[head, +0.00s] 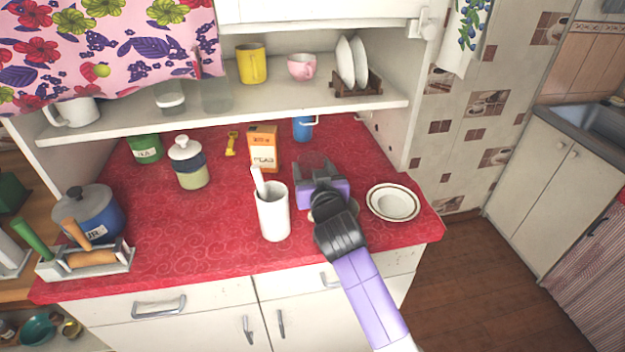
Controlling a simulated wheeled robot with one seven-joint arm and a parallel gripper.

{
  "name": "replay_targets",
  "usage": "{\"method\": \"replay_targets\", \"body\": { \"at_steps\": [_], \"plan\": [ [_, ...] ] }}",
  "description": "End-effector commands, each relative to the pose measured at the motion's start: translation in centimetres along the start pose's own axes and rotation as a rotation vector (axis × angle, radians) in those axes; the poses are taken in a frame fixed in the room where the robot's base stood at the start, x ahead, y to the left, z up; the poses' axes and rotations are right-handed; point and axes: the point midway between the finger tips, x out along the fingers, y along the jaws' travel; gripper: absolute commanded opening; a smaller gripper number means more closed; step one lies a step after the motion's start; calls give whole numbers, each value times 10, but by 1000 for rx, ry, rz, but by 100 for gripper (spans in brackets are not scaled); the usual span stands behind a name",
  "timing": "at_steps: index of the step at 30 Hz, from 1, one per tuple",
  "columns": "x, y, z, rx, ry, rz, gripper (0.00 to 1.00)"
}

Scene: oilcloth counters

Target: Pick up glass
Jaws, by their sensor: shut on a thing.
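My gripper (318,168) is over the right half of the red counter, its fingers pointing away toward the back. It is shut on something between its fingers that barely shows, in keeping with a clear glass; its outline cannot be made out. Two clear glasses stand on the shelf above: a shorter one (170,98) and, to its right, a taller, fainter one (216,96). Both are well to the left of my gripper and apart from it.
A white holder (273,215) with a utensil stands just left of my arm. The shelf (300,103) overhangs the counter's back.

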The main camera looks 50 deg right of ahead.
Motion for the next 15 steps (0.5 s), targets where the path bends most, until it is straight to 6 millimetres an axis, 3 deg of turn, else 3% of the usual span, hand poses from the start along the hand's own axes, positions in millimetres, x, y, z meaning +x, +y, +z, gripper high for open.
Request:
{"method": "replay_targets", "body": {
  "at_steps": [1, 3, 10, 15],
  "plan": [
    [0, 0, 0, 0, 0, 0, 20],
    [0, 0, -1, 0, 2, 0, 11],
    [0, 0, -3, 1, 3, 0, 11],
    [-3, 0, -24, 2, 7, 0, 11]
  ]
}}
